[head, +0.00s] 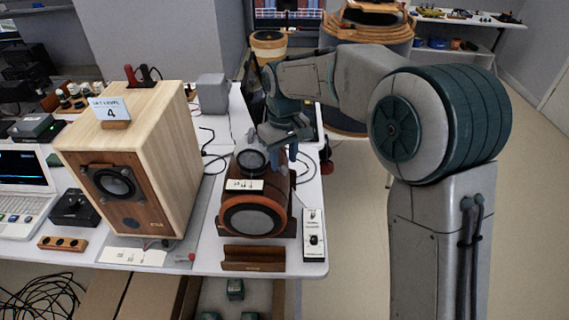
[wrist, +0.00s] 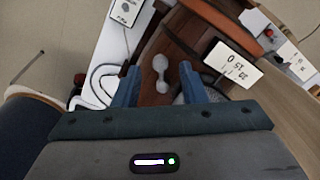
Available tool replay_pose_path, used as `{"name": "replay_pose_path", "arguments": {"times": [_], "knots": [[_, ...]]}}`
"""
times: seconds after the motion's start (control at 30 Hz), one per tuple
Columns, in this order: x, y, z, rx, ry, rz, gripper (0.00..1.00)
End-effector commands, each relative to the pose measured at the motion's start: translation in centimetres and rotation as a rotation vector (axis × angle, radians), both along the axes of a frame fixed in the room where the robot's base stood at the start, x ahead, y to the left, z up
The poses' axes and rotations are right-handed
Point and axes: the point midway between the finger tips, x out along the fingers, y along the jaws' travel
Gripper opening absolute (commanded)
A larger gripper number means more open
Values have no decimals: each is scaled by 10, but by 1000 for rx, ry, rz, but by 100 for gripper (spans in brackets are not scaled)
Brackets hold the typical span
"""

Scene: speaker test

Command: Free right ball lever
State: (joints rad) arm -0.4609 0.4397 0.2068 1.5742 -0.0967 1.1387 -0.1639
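A small grey ball lever (wrist: 160,73), with a rounded knob at each end, shows in the wrist view against the dark reddish-brown wood of the rounded speaker (wrist: 153,43). In the head view this speaker (head: 253,217) stands near the table's right end. My gripper (wrist: 159,70) has its two blue fingers apart, one on each side of the lever, with visible gaps. Whether the fingers reach down to the lever's depth is unclear. In the head view my gripper (head: 284,155) is over the speaker's upper right side, and the lever is hard to make out there.
A pale wooden box speaker (head: 150,150) stands to the left. A white switch panel (head: 313,236) lies right of the rounded speaker, and a brown tray (head: 253,258) lies in front. A label card (wrist: 234,66) is close to my fingers. Cables run behind the speaker.

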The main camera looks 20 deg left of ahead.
Motion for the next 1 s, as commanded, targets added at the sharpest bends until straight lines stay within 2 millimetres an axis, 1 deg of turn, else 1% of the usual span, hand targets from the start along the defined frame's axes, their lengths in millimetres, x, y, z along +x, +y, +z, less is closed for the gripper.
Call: {"name": "replay_pose_path", "arguments": {"times": [0.03, 0.1, 0.2, 0.3, 0.53, 0.57, 0.6, 0.7, 0.87, 1.0], "knots": [[0, 0, -8, -2, 1, 0, 38], [0, 0, -15, -1, 1, 0, 38], [0, 0, -23, 0, 0, -1, 38], [0, 0, -27, 0, 0, 0, 38], [0, 0, -27, 1, -1, 0, 38], [0, 0, -27, 1, -1, 0, 35], [0, 0, -27, 1, -1, 0, 24], [0, 0, -27, 1, -1, 0, 0], [0, 1, -27, 1, -1, -5, 0], [-3, 3, -27, 1, -2, -71, 0]]}}
